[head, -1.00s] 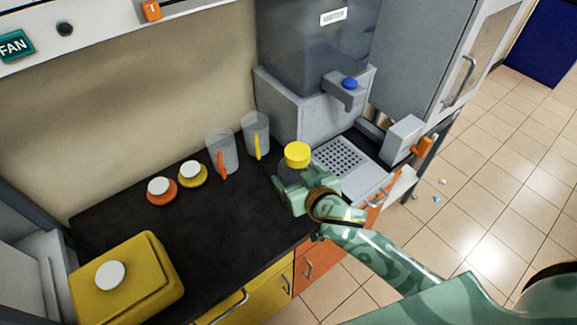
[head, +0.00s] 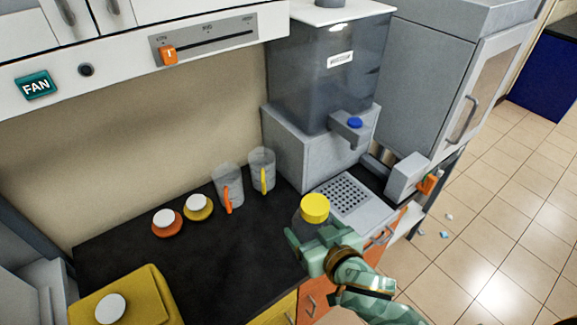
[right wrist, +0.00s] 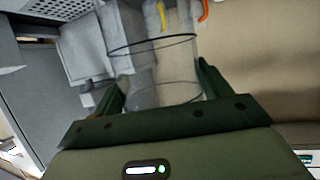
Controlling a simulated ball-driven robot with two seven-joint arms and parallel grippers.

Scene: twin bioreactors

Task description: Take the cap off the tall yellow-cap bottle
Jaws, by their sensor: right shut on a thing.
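The yellow cap (head: 315,208) sits on top of a clear bottle (head: 308,226), which is upright or nearly so in the head view. My right gripper (head: 313,240) is shut around the bottle's body, below the cap, above the counter's front edge. In the right wrist view the see-through bottle (right wrist: 155,70) stands between the two dark green fingers, with dark rings on its outline. The gripper hides the bottle's lower part in the head view. My left gripper is in no view.
The black counter (head: 220,265) is clear in the middle. Two jugs (head: 228,185), with orange and yellow handles, stand at the back. Orange (head: 167,222) and yellow (head: 199,207) low containers stand left of them. The dispenser's drip tray (head: 345,192) lies just behind the bottle.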

